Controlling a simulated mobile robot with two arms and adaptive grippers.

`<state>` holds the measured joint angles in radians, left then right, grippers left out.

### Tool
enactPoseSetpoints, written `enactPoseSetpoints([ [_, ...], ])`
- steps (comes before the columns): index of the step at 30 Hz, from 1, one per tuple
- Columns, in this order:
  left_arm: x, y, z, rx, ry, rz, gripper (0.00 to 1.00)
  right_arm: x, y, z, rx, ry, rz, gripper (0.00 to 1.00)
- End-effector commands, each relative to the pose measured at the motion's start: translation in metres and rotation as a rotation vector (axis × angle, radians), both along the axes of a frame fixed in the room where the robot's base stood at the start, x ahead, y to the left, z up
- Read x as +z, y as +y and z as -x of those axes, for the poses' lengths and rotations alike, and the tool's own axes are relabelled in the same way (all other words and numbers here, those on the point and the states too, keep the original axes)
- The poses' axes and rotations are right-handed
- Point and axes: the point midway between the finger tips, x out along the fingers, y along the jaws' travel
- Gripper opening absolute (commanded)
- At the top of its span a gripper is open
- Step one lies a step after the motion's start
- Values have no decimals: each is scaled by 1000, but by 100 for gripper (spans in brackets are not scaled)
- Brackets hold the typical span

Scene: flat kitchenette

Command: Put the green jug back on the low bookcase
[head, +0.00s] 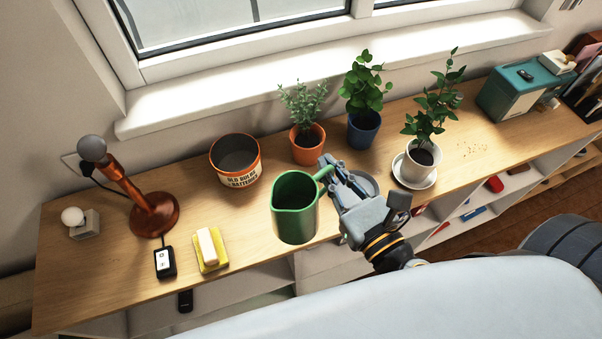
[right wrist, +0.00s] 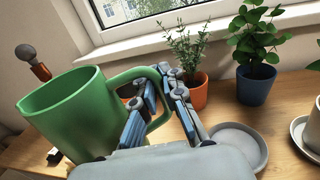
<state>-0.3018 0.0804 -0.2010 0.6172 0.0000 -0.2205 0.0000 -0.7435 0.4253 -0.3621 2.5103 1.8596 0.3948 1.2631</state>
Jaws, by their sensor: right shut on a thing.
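The green jug (head: 295,209) is upright or nearly so in the head view, at the front edge of the low bookcase (head: 110,268). I cannot tell whether its base touches the wooden top. My right gripper (head: 328,172) is shut on the jug's handle, on the jug's right side. In the right wrist view the jug (right wrist: 75,115) fills the left, and the gripper's fingers (right wrist: 160,92) close around its handle. My left gripper is in neither view.
Behind the jug stand an orange bucket (head: 235,168) and several potted plants, one in an orange pot (head: 307,150). An empty grey saucer (right wrist: 238,143) lies right of the gripper. A copper lamp (head: 150,215), a yellow sponge holder (head: 211,262) and a black switch (head: 165,262) are to the left.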

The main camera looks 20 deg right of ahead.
Motion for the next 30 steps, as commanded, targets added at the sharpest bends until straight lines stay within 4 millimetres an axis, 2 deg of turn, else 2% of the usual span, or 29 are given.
enactPoseSetpoints([
  [1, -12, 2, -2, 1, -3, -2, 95, -7, 3, -8, 5, -9, -1, 0],
  [6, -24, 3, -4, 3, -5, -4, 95, -18, 11, -34, 5, -4, 2, 0],
  [13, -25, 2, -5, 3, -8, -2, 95, -55, 19, -64, 1, 4, 2, 0],
  [23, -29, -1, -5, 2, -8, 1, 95, -75, 24, -80, 2, 3, 2, 0],
  [27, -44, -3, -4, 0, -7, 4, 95, -101, 24, -80, 0, 4, 2, 0],
  [30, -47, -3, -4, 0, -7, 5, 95, -108, 24, -80, 2, 4, 1, 0],
])
